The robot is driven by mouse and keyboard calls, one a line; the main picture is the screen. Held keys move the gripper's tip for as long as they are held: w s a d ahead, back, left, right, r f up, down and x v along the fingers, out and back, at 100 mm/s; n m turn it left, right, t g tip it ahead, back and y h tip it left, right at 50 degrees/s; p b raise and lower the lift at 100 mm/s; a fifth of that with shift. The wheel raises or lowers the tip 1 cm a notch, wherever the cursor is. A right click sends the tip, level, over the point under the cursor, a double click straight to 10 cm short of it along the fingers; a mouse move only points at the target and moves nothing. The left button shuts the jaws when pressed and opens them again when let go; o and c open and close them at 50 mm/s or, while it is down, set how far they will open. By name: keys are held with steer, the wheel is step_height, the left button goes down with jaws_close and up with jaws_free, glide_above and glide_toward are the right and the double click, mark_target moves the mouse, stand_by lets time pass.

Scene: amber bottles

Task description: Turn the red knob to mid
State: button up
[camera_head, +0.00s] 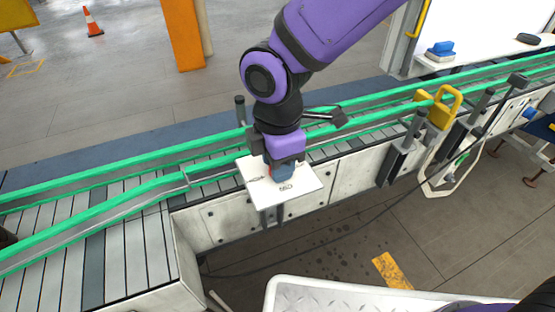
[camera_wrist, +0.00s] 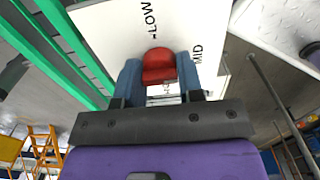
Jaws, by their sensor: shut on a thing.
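The red knob (camera_wrist: 158,66) sits on a white panel (camera_wrist: 98,22) marked LOW, MID and a third label that is mostly hidden. In the wrist view MID is at the right and LOW is above the knob. My gripper (camera_wrist: 160,72) has its two blue fingers on either side of the knob, shut on it. In the head view the gripper (camera_head: 282,171) reaches down onto the white panel (camera_head: 308,182) at the conveyor's near side and hides nearly all of the knob. I cannot tell which label the knob points to.
The conveyor (camera_head: 128,252) with green rails (camera_head: 95,172) runs behind the panel. Yellow tags (camera_head: 437,112) and dark posts stand on its near side to the right. A black cable hangs in front of the conveyor. A white textured surface (camera_head: 380,295) lies at the bottom.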

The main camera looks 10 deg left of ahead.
steer(key=o, duration=0.9)
step_height(320, 180, up, 11)
steer(key=shift+f, duration=0.1)
steer(key=shift+w+d, duration=0.1)
